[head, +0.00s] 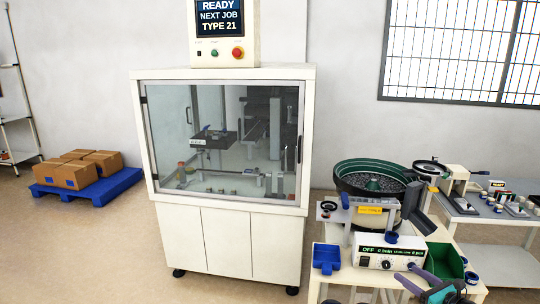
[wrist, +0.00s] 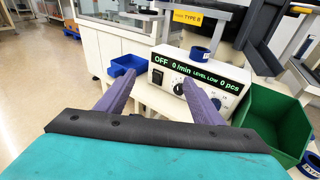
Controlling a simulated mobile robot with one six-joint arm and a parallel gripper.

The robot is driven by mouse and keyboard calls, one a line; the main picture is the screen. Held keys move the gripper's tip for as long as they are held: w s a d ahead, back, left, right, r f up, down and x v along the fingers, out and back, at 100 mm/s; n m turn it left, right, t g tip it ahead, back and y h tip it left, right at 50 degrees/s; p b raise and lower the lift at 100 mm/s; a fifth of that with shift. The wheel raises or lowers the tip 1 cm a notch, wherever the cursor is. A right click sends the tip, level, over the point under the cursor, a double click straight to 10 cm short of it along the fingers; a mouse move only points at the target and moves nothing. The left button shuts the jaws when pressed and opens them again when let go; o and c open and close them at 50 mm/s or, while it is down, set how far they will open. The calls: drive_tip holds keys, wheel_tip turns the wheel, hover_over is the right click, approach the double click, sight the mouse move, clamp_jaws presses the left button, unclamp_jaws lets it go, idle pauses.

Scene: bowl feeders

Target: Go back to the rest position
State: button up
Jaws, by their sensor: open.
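My gripper (head: 412,269) shows at the bottom right of the head view, in front of the feeder's control box. In the wrist view its two purple fingers (wrist: 163,78) stand wide apart with nothing between them. They point toward the control box (wrist: 205,82), whose display reads OFF, 0/min, LEVEL LOW, 0 pcs. The control box also shows in the head view (head: 388,264). The bowl feeder (head: 370,165), with a green rim and grey parts inside, stands behind it.
A blue tray (head: 326,262) is left of the control box and a green bin (head: 447,262) is right. A blue ring (wrist: 199,54) sits on the box. A glazed cabinet (head: 220,235) stands left; its screen (head: 220,18) reads READY NEXT JOB TYPE 21.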

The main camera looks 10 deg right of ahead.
drive_tip(key=w+a+f+y, duration=0.1)
drive_tip(key=w+a+f, duration=0.25)
drive_tip(key=a, duration=0.65)
drive_tip(key=w+a+f+m+y, duration=0.1)
drive_tip(key=w+a+f, duration=0.3)
drive_tip(key=a, duration=0.5)
drive_tip(key=w+a+f+y, duration=0.1)
drive_tip(key=w+a+f, duration=0.1)
drive_tip(key=w+a, duration=0.6)
drive_tip(key=s+a+f+m+g+h, duration=0.2)
drive_tip(key=s+a+f+m+h, duration=0.15)
drive_tip(key=a+f+m, duration=0.75)
drive_tip(key=s+a+f+m+g+h, duration=0.2)
drive_tip(key=s+f+m+g, duration=0.4)
drive_tip(key=s+f, duration=0.4)
drive_tip(key=s+a+f+m+g+h, duration=0.2)
drive_tip(key=s+f+m+g, duration=0.2)
drive_tip(key=s+f+m, duration=0.45)
drive_tip(key=s+a+m+g, duration=0.1)
drive_tip(key=s+m+g, duration=0.2)
drive_tip(key=s, duration=0.4)
drive_tip(key=s+a+m+g+y, duration=0.1)
drive_tip(key=s+a+m+g, duration=0.1)
drive_tip(key=s, duration=0.6)
drive_tip(key=s+a+m+g, duration=0.2)
drive_tip(key=s+m+g, duration=0.2)
drive_tip(key=s+m, duration=0.2)
drive_tip(key=shift+s+a+r+g+y, duration=0.2)
drive_tip(key=shift+s+r+g+y, duration=0.15)
drive_tip(key=shift+s, duration=0.55)
